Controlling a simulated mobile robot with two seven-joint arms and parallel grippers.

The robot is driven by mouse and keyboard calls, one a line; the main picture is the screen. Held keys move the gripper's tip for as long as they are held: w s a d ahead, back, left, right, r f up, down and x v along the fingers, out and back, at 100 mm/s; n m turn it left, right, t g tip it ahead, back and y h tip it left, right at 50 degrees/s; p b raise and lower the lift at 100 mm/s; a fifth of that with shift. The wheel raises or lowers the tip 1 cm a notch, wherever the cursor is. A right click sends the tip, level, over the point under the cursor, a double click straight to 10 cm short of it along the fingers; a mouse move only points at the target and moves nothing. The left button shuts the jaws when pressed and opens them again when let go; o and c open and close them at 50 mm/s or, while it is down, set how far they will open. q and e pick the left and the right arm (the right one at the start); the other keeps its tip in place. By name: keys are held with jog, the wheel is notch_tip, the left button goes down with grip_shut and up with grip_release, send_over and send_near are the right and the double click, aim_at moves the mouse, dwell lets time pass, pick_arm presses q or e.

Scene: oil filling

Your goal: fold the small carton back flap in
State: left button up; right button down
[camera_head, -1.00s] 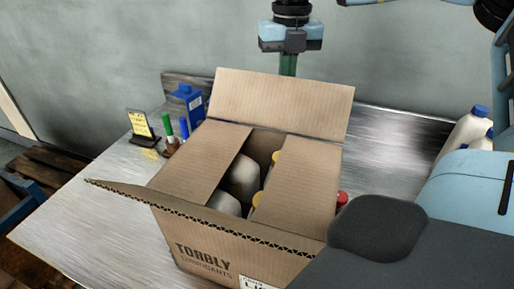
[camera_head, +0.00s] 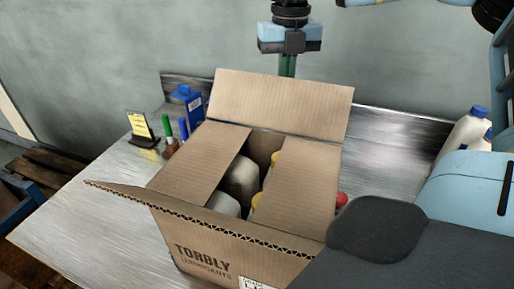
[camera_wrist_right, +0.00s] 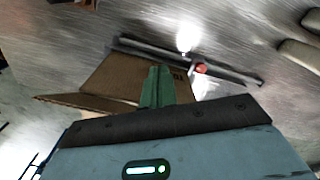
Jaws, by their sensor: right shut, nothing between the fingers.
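The open cardboard carton (camera_head: 205,254) stands on the metal table in the head view. Its back flap (camera_head: 280,104) stands up, leaning slightly back. The left flap (camera_head: 200,163) and right flap (camera_head: 297,190) lie folded inward, with a gap between them showing bottles (camera_head: 240,182). The front flap (camera_head: 135,192) sticks outward. My right gripper (camera_head: 287,70) points down behind the back flap, its green fingers shut and empty, the tips hidden by the flap. In the right wrist view the fingers (camera_wrist_right: 157,88) show in front of brown cardboard (camera_wrist_right: 120,78); contact cannot be told. My left gripper is not in view.
A blue jug (camera_head: 187,103), green and blue markers and a small stand with a yellow note (camera_head: 142,127) stand left of the carton. White bottles with blue caps (camera_head: 468,130) stand at the right. A red cap (camera_head: 342,199) shows by the carton's right side. The table's left front is clear.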

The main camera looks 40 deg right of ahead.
jog(key=shift+a, duration=0.1)
dwell(0.4)
